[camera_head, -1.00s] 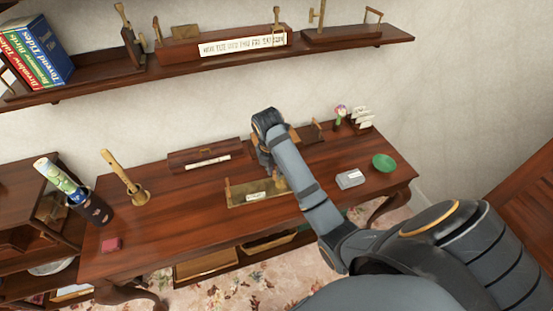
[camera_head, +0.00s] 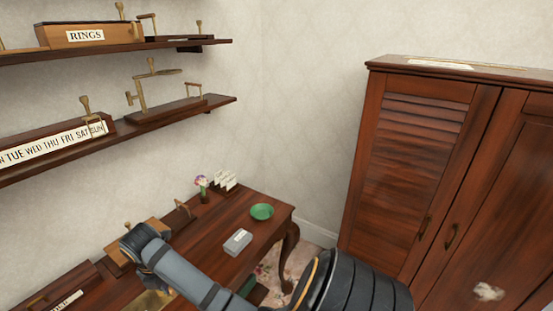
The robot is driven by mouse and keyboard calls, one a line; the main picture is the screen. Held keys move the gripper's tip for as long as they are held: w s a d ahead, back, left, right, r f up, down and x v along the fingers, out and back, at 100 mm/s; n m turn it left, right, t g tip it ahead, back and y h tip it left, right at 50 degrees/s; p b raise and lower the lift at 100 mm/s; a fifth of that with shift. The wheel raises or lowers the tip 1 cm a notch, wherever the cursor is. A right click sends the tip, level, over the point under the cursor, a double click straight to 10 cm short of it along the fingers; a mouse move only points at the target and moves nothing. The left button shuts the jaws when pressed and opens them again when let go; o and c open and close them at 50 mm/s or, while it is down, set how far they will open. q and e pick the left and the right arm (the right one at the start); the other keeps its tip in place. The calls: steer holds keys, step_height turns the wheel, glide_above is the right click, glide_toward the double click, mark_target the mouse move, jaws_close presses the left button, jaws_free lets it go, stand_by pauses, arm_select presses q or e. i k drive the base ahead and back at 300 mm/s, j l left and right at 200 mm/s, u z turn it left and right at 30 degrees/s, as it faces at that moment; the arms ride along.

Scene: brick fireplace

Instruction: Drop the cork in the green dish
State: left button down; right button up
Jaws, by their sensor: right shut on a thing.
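The green dish (camera_head: 262,212) sits on the right end of the wooden table (camera_head: 215,233), near its far corner. My right arm comes in from the bottom, and its wrist is over the table, to the left of the dish and well apart from it. My right gripper is mostly hidden below the wrist (camera_head: 139,238), so its fingertips do not show. The cork cannot be seen in this view. My left gripper is not in view.
A small grey box (camera_head: 238,242) lies in front of the dish. A flower vase (camera_head: 202,188) and a white card holder (camera_head: 225,181) stand at the table's back. Shelves (camera_head: 130,125) hang above. A tall wooden wardrobe (camera_head: 420,150) stands at the right.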

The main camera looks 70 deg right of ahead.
mark_target(260, 215)
steer(key=z, duration=1.95)
